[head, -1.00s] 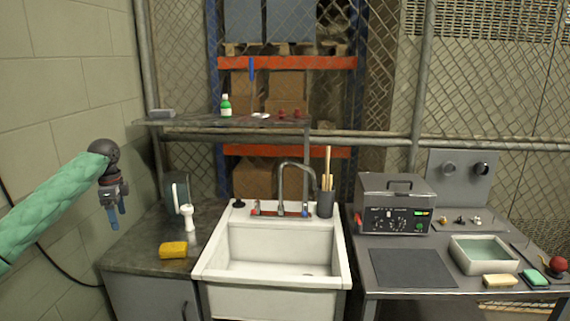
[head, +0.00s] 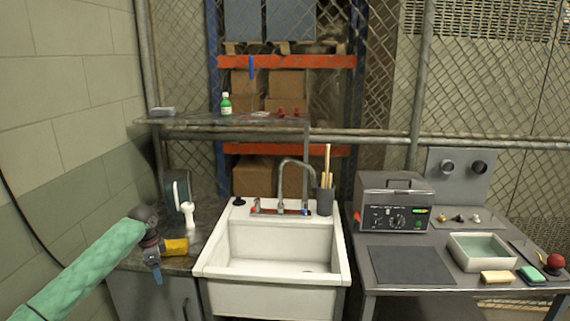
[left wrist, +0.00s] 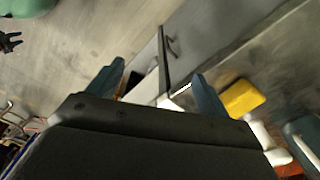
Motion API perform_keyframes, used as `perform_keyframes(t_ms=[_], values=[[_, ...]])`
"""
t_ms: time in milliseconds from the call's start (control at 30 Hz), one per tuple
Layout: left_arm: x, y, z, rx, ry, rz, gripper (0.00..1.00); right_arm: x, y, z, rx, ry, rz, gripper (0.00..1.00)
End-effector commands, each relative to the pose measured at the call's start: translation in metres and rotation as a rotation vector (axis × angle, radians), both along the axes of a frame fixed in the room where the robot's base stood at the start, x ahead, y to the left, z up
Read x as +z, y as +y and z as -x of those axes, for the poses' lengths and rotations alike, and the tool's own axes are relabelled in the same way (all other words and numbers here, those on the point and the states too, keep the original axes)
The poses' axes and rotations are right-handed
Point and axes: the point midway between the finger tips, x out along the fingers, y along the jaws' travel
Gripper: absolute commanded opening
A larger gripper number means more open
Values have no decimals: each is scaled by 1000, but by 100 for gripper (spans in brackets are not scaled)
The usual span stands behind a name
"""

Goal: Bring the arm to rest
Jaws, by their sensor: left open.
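My left arm comes in from the lower left in the head view, in a green quilted sleeve. Its gripper (head: 158,276) hangs with fingers pointing down, in front of the left counter's front edge. The left wrist view shows its two blue-grey fingers (left wrist: 155,88) spread apart with nothing between them. In the head view the gripper's wrist partly covers a yellow sponge (head: 177,246) on the counter; the sponge also shows in the left wrist view (left wrist: 241,97), to the right of the fingers. My right gripper is not in view.
The left counter (head: 205,225) also bears a white brush (head: 188,215). A white sink (head: 275,245) with a faucet stands beside it. The right table carries a metal tank (head: 395,203), a grey mat (head: 410,265) and a tray of liquid (head: 510,265). A shelf (head: 225,122) hangs above the counter.

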Motion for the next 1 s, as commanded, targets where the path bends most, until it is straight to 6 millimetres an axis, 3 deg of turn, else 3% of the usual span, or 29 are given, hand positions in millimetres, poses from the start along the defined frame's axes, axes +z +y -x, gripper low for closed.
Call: perform_keyframes(t_ms=[33, 100, 467, 767, 1000], values=[[-29, -13, 6, 17, 2, 8, 79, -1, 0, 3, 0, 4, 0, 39], [-61, -26, 13, 45, -5, 17, 79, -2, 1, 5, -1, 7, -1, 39], [-221, -90, 74, 206, -35, 65, 79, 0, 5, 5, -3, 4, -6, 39], [-340, -137, 156, 358, -47, 102, 79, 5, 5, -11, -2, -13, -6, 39], [-421, -170, 238, 488, -52, 125, 79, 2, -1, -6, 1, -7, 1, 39]])
